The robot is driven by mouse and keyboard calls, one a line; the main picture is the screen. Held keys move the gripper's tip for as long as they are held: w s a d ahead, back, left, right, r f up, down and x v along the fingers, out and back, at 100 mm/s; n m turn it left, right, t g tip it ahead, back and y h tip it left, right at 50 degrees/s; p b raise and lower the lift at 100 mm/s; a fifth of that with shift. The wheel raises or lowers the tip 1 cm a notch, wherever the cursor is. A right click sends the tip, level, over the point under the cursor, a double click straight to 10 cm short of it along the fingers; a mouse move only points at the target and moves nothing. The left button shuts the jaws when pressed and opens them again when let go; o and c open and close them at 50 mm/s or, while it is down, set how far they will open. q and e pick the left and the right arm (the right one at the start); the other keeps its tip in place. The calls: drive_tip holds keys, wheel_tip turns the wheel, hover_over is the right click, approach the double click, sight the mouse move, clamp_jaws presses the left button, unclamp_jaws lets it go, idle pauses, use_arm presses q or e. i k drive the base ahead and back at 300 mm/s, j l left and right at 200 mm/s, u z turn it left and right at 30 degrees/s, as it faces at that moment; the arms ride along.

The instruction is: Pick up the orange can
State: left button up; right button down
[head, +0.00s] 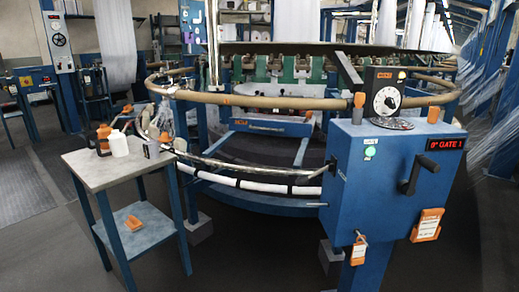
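The orange can (104,140) stands upright on the grey top of a small blue side table (95,165) at the left of the head view. A white bottle (118,144) stands right beside it and overlaps its right side. I cannot tell whether the two touch. A small dark grey item (151,148) sits near the table's right back corner. Neither of my grippers shows in the head view.
A circular loom with a tan ring rail (300,102) fills the middle. A blue control box (385,180) with a crank and dial stands at the right. The floor in front is clear.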

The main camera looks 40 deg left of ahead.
sight(105, 131)
drive_tip(key=u, duration=2.3)
drive_tip(key=i+j+u, duration=0.25)
drive_tip(key=i, duration=0.15)
drive_tip(key=i+u, duration=0.25)
drive_tip(key=i, duration=0.15)
drive_tip(key=i+j+u, duration=0.1)
drive_tip(key=i, duration=0.75)
drive_tip(key=i+j+u, duration=0.1)
drive_tip(key=i, duration=0.75)
drive_tip(key=i+j+z, duration=0.1)
drive_tip(key=i+z, duration=0.4)
drive_tip(key=i+j+z, duration=0.2)
drive_tip(key=z, duration=0.25)
drive_tip(key=i+j+z, duration=0.5)
drive_tip(key=k+l, duration=0.1)
